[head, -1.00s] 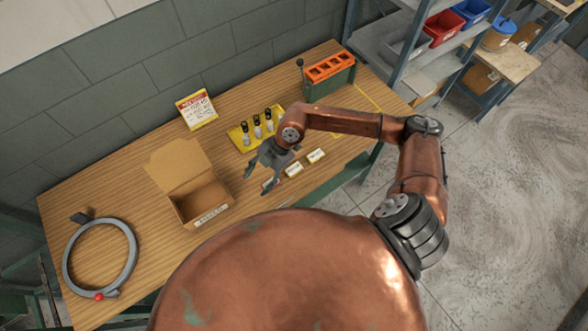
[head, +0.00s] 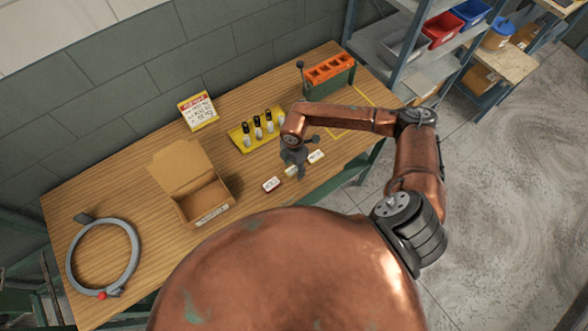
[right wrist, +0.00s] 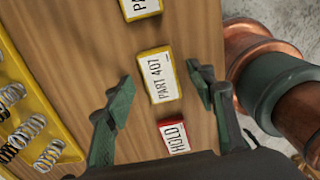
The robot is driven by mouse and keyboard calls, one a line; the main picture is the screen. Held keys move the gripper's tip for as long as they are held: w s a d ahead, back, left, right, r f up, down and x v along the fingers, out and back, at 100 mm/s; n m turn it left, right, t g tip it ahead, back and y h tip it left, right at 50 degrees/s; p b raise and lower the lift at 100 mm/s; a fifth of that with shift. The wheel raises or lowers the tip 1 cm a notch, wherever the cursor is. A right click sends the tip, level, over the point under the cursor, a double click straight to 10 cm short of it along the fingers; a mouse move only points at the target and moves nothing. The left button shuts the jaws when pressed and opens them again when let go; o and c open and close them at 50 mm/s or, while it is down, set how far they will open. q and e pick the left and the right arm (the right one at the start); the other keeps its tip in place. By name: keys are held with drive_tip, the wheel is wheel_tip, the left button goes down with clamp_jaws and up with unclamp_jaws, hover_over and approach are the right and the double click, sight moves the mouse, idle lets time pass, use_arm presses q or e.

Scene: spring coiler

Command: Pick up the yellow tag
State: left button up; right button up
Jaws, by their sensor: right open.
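A white tag with a yellow rim, marked PART 407 (right wrist: 159,75), lies flat on the table. In the right wrist view it is between the fingers of my right gripper (right wrist: 162,78), which is open with a gap on both sides. In the head view the right gripper (head: 296,171) is above this tag and hides most of it. A second yellow-rimmed tag (right wrist: 140,8) is cut off at the top of the wrist view and shows right of the gripper in the head view (head: 316,157). My left gripper is not in view.
A red tag marked HOLD (right wrist: 174,137) lies beside the yellow one. A yellow tray (head: 239,139) with several springs is just behind. An open cardboard box (head: 192,202), a sign (head: 198,110), a grey ring (head: 72,262) and a green-orange rack (head: 330,83) stand around the table.

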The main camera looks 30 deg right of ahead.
drive_tip(key=shift+f, duration=0.15)
drive_tip(key=shift+c, duration=0.2)
drive_tip(key=c, duration=1.1)
drive_tip(key=shift+r, duration=0.2)
